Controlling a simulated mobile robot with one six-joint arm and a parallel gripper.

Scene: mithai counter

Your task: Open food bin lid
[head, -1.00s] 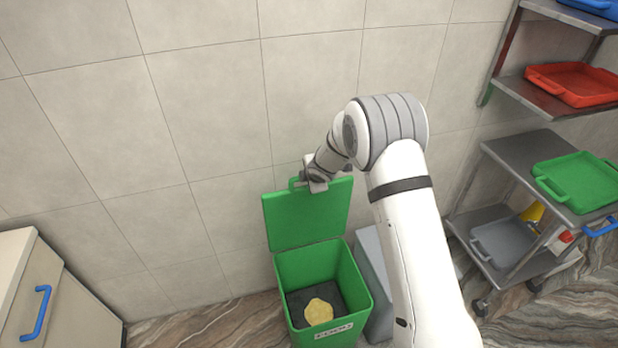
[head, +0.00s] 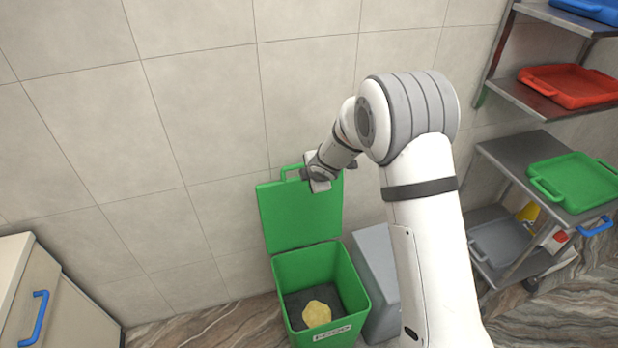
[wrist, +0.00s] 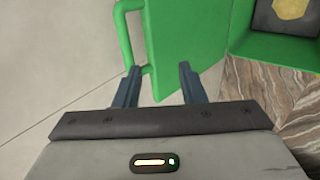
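The green food bin (head: 357,275) stands on the floor against the tiled wall. Its green lid (head: 300,217) is raised upright at the back, and the inside is visible with a yellow lump (head: 316,313) at the bottom. My gripper (head: 318,180) is near the lid's upper right edge. In the wrist view, my gripper (wrist: 157,88) has its two dark blue fingers apart, with nothing held between them. The lid (wrist: 180,40) and its handle (wrist: 124,35) lie just beyond the fingertips; I cannot tell whether they touch.
A grey bin (head: 375,265) stands just right of the green bin. A shelf unit with a green tray (head: 578,180) and a red tray (head: 570,85) is at right. A cabinet with a blue handle (head: 37,315) is at lower left.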

